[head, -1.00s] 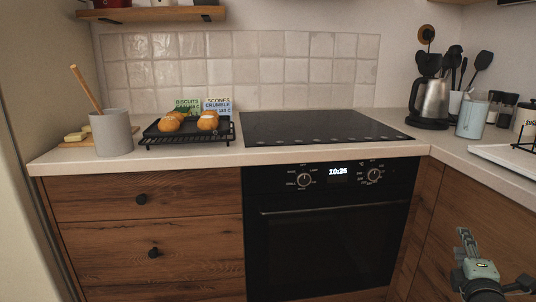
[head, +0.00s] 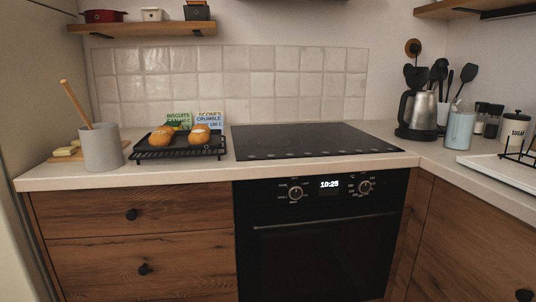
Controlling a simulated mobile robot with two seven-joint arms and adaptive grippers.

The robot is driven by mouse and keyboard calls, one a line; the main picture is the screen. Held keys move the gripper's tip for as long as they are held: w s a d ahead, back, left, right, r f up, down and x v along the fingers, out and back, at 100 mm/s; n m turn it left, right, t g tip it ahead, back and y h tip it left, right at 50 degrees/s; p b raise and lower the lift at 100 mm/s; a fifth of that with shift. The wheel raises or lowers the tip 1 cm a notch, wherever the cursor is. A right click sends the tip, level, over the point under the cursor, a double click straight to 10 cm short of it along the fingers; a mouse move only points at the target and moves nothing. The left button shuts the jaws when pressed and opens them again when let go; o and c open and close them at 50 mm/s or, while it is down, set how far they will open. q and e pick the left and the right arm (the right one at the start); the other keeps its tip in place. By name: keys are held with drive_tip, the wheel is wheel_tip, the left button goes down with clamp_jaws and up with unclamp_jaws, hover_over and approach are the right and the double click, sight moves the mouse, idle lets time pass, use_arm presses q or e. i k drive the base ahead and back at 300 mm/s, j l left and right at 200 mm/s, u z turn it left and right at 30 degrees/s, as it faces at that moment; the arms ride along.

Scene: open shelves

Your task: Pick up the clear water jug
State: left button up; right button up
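A pale blue, see-through-looking jug (head: 459,130) stands upright on the right part of the counter, in front of a cup of dark utensils. It is the only thing in view that looks like the clear water jug, but it is too small to make out its handle or contents. Neither of my grippers is in the head view.
A steel kettle (head: 420,113) stands just left of the jug. Dark-lidded jars (head: 491,121), a sugar canister (head: 514,128) and a white tray with a black rack (head: 503,170) are to its right. The black hob (head: 300,141) is bare.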

sight(461, 117)
drive_tip(key=z, duration=1.3)
